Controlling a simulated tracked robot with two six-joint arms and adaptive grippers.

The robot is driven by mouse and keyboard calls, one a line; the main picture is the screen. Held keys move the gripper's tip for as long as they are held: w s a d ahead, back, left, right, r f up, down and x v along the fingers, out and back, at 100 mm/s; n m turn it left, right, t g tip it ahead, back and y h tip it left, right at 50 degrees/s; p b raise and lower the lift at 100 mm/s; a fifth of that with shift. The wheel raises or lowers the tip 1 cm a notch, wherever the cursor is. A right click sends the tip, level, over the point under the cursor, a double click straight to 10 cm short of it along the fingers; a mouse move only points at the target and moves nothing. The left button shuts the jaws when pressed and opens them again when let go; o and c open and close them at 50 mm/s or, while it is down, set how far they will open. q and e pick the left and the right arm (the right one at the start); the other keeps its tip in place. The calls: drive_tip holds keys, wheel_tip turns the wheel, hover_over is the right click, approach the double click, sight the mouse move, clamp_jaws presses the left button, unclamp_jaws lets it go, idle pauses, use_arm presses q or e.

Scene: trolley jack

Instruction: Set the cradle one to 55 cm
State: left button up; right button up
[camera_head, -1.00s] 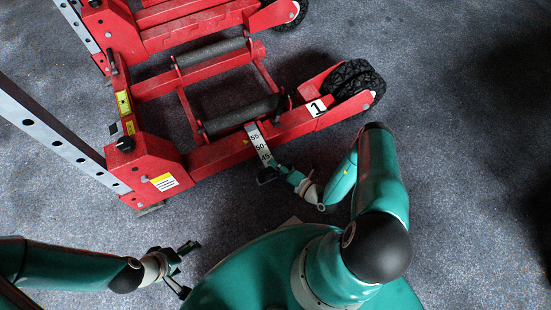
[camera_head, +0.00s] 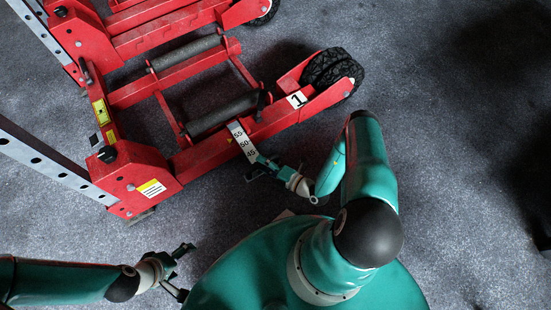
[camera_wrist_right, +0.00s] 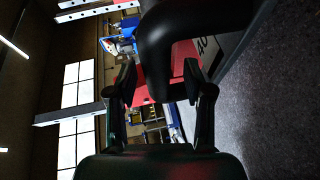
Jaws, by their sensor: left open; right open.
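Cradle one (camera_head: 297,99) is a red frame with two dark rollers and a white "1" label, in the upper middle of the head view. Its white scale strip (camera_head: 243,141) shows 55, 50 and 45 and slopes toward my right gripper (camera_head: 264,168). My right gripper is open at the strip's near end. In the right wrist view, a black curved bar (camera_wrist_right: 160,50) lies between or just beyond the open fingers (camera_wrist_right: 158,85); contact cannot be told. Red metal shows behind it. My left gripper (camera_head: 180,271) is open and empty over the floor at lower left.
A second red cradle (camera_head: 165,35) stands behind the first. Black wheels (camera_head: 330,68) sit at the cradle's right end. Grey floor is clear to the right.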

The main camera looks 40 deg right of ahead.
drive_tip(key=v, duration=1.1)
drive_tip(key=shift+s, duration=0.15)
